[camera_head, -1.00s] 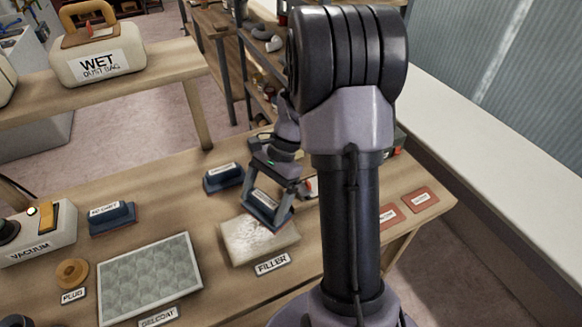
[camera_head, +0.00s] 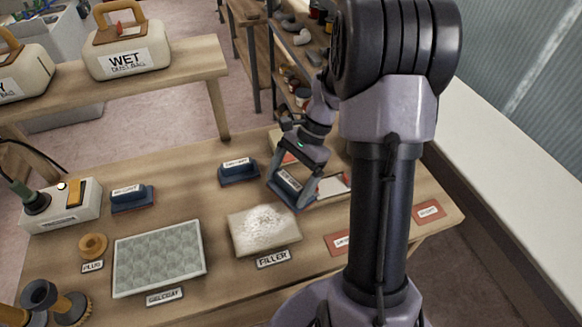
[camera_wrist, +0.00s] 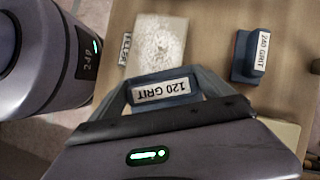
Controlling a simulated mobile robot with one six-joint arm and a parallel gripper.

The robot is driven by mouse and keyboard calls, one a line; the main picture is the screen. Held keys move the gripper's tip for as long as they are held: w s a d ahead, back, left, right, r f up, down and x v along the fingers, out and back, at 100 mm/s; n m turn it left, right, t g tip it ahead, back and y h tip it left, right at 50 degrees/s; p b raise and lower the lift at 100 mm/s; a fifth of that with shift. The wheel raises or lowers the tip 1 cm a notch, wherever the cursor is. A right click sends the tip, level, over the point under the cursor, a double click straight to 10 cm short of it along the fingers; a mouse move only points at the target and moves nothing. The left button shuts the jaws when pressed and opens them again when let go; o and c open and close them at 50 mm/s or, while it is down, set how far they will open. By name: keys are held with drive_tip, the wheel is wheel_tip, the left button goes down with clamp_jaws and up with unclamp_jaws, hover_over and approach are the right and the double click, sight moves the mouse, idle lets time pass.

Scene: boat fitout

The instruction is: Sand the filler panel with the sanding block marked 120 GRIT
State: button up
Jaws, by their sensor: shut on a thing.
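My gripper (camera_head: 287,190) is shut on a blue sanding block (camera_head: 290,179). In the wrist view its label reads 120 GRIT (camera_wrist: 163,90), upside down. The filler panel (camera_head: 251,240) lies on the bench, a pale square slab with a white, powdery-looking patch across its top and a FILLER label at its front edge. My gripper and the block are just behind and to the right of the panel, off its surface in the picture; the height above the bench is hard to tell. The panel also shows in the wrist view (camera_wrist: 143,60).
A block marked 240 GRIT (camera_wrist: 247,55) stands behind the panel; another blue block (camera_head: 132,201) is farther left. A gelcoat panel (camera_head: 160,258), plug (camera_head: 93,246) and vacuum (camera_head: 75,208) are to the left. Red labelled patches (camera_head: 430,210) lie right. A raised shelf (camera_head: 180,68) spans the back left.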

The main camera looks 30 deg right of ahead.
drive_tip(key=shift+r+p, duration=1.15)
drive_tip(key=shift+r, duration=0.45)
drive_tip(key=shift+a, duration=0.1)
